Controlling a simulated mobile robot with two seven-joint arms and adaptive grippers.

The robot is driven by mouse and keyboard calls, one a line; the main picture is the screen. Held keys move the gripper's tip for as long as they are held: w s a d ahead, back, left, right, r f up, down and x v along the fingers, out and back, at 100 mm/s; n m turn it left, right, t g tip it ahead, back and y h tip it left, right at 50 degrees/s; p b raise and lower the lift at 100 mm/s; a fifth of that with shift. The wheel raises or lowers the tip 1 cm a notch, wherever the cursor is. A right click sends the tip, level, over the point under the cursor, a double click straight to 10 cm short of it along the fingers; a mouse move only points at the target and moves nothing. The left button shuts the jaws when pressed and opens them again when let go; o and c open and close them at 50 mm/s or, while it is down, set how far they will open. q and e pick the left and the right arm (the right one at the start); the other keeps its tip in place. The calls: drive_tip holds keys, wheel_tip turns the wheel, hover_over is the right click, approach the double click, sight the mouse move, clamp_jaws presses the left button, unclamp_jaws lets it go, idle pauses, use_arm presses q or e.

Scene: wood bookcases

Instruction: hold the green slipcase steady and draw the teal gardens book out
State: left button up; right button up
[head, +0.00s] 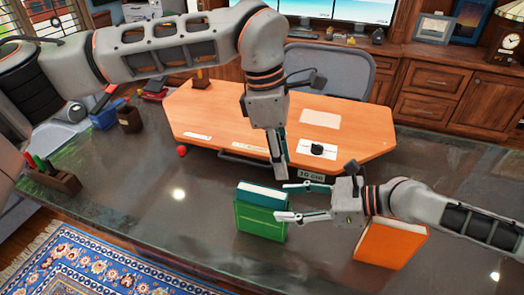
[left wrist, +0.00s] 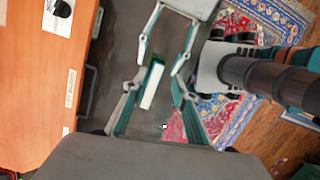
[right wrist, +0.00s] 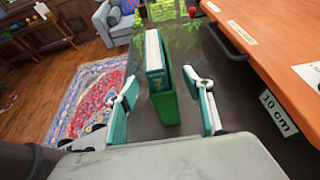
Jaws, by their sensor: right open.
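The green slipcase (head: 261,220) stands upright on the dark desk, with the teal book (head: 262,194) showing above its top edge. In the right wrist view the book (right wrist: 154,55) sits inside the slipcase (right wrist: 166,108). My right gripper (head: 283,203) is open at the slipcase's right side; its fingers lie apart on either side in the right wrist view. My left gripper (head: 277,168) points down above and beside the book. In the left wrist view its fingers are spread, with the book's pale page edges (left wrist: 152,86) between and below them. Neither gripper visibly grips anything.
An orange book (head: 390,244) stands right of the slipcase, under my right arm. A raised orange wooden board (head: 230,118) with a "10 cm" label (head: 311,176) lies behind. A pen holder (head: 52,178) is at left. The desk front is clear left of the slipcase.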

sight(262, 202)
drive_tip(key=shift+a+f, duration=0.1)
drive_tip(key=shift+a, duration=0.15)
drive_tip(key=x, duration=0.7)
drive_tip(key=shift+w+a, duration=0.1)
drive_tip(key=shift+a, duration=0.1)
use_arm(q)
drive_tip(key=a, duration=0.1)
drive_tip(key=a+y, duration=0.1)
drive_tip(key=w+a+r+y, duration=0.1)
drive_tip(key=a, duration=0.1)
drive_tip(key=shift+w+t, duration=0.1)
drive_tip(key=shift+t, duration=0.2)
use_arm(e)
drive_tip(key=shift+f, duration=0.1)
